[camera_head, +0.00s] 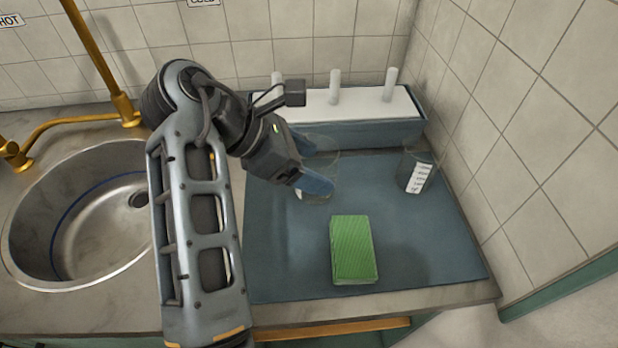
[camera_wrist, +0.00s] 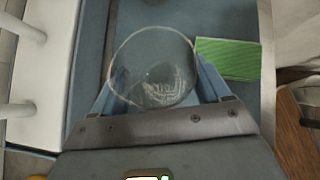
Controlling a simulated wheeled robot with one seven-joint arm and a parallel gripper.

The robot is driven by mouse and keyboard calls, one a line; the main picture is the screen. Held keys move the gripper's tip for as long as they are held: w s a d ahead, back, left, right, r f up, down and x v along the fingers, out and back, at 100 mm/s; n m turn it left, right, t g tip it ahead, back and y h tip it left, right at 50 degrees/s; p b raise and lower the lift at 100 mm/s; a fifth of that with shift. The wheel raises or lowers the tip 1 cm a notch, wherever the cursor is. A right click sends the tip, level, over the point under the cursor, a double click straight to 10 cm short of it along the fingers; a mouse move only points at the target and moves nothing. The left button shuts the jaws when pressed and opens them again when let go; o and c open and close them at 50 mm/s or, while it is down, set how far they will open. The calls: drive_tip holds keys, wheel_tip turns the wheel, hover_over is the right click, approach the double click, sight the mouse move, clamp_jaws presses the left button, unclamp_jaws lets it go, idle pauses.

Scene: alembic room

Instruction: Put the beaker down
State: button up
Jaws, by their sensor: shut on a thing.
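A clear glass beaker (camera_head: 318,190) is between the blue fingers of my gripper (camera_head: 318,165), over the back left part of the blue mat (camera_head: 290,270). In the wrist view the beaker (camera_wrist: 153,75) shows from above as a round rim with white markings inside, and my gripper (camera_wrist: 160,92) has one finger on each side of it. My gripper is shut on the beaker. In the head view the arm and fingers hide part of it. I cannot tell whether its base touches the mat.
A green sponge (camera_head: 352,250) lies on the mat in front. A second beaker with a white label (camera_head: 415,172) stands at the mat's right. A white-topped rack with pegs (camera_head: 350,104) runs along the back. A steel sink (camera_head: 95,225) is at left. Tiled walls close the back and right.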

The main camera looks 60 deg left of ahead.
drive_tip(key=shift+a+f, duration=0.1)
drive_tip(key=shift+f, duration=1.95)
drive_tip(key=o, duration=1.3)
drive_tip(key=shift+f, duration=0.1)
drive_tip(key=shift+c, duration=0.2)
drive_tip(key=v, duration=1.2)
drive_tip(key=shift+p, duration=0.45)
drive_tip(key=shift+s, duration=0.1)
